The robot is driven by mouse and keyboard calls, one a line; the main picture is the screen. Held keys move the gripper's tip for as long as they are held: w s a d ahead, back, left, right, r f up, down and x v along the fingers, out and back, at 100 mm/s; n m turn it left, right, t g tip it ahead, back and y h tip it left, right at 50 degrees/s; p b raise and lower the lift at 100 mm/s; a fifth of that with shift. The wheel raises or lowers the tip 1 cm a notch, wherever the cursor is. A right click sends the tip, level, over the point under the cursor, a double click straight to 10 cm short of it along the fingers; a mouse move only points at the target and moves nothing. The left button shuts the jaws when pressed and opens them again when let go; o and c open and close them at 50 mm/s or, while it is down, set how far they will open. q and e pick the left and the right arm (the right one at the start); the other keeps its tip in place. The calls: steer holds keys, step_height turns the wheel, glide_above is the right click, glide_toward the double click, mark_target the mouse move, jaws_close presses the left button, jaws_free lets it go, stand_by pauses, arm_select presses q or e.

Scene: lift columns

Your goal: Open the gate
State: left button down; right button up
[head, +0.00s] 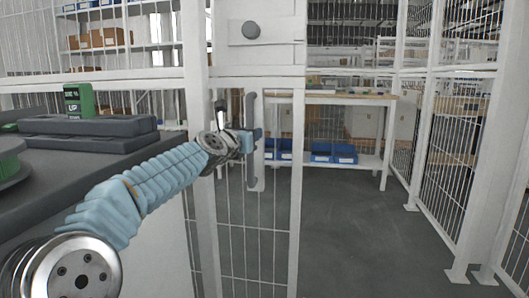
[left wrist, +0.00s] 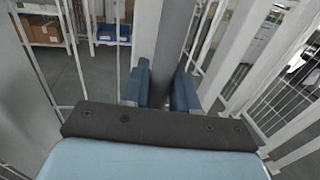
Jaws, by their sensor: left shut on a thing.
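The gate (head: 297,200) is a white-framed wire mesh panel in the middle of the head view. A grey vertical bar handle (head: 252,172) is fixed on it. My left gripper (head: 251,139) is shut on this handle near its middle. In the left wrist view the grey handle (left wrist: 176,45) runs between the two blue fingers of my left gripper (left wrist: 163,88). To the right of the gate's edge there is an open gap into the room. My right gripper is not in view.
A dark machine top (head: 80,160) with a green device (head: 79,100) lies at left beside my arm. A white shelf (head: 340,96) with blue bins (head: 333,152) stands beyond the gap. Mesh fencing (head: 456,150) lines the right. The grey floor (head: 355,235) between is clear.

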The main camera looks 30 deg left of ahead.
arm_select(q)
steer(key=a, duration=0.1)
steer(key=s+a, duration=0.1)
steer(key=a, duration=0.1)
steer(key=shift+b, duration=0.3)
steer(key=c, duration=1)
jaws_free()
steer(key=shift+s, duration=0.1)
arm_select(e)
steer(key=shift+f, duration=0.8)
arm_select(q)
steer(key=shift+s, duration=0.1)
steer(key=s, duration=0.4)
steer(key=s+d+b, duration=0.1)
steer(key=s, duration=0.4)
steer(key=s+d+b, duration=0.1)
steer(key=s, duration=0.3)
steer(key=shift+s, duration=0.25)
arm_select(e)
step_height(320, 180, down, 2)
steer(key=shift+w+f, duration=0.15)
